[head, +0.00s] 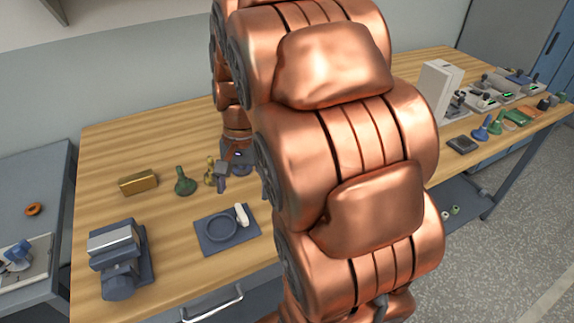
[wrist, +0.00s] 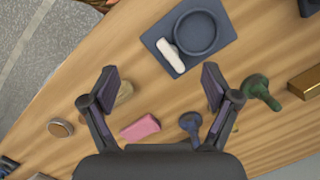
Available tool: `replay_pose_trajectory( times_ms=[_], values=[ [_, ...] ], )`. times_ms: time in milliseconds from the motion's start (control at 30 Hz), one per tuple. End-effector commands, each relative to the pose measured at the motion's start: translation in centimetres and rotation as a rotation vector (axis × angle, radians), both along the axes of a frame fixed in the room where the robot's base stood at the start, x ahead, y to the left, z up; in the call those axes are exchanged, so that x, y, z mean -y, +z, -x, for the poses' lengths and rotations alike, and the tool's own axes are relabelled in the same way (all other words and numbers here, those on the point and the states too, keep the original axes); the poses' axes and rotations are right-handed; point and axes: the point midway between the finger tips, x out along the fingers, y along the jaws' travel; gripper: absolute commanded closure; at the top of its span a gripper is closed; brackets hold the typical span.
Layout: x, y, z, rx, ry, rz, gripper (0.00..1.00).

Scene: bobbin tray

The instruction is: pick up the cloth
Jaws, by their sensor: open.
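A pink, folded-looking block (wrist: 140,127), which may be the cloth, lies on the wooden table in the wrist view. It sits between the two finger linkages, nearer the palm than the fingertips. My gripper (wrist: 158,76) is open, with its fingers spread wide and nothing held between them. A beige piece (wrist: 124,92) lies partly hidden behind the left finger; I cannot tell what it is. In the head view my copper arm hides the pink block and most of the gripper.
A dark tray (head: 207,246) with a round ring holds a white piece (head: 242,214). A green pear-shaped thing (head: 184,183), a brass block (head: 138,183) and a grey machine (head: 117,257) stand left. A dark blue knobbed thing (wrist: 191,122) is near the right finger.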

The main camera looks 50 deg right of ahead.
Motion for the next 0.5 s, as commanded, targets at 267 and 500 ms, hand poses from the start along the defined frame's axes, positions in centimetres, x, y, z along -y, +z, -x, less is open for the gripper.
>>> replay_pose_trajectory(
  times_ms=[267, 500],
  values=[
    [9.3, -0.8, -4.7, -0.012, -0.405, -0.027, 0.12],
    [17.5, -2.5, -6.6, -0.025, -0.721, -0.059, 0.12]
  ],
)
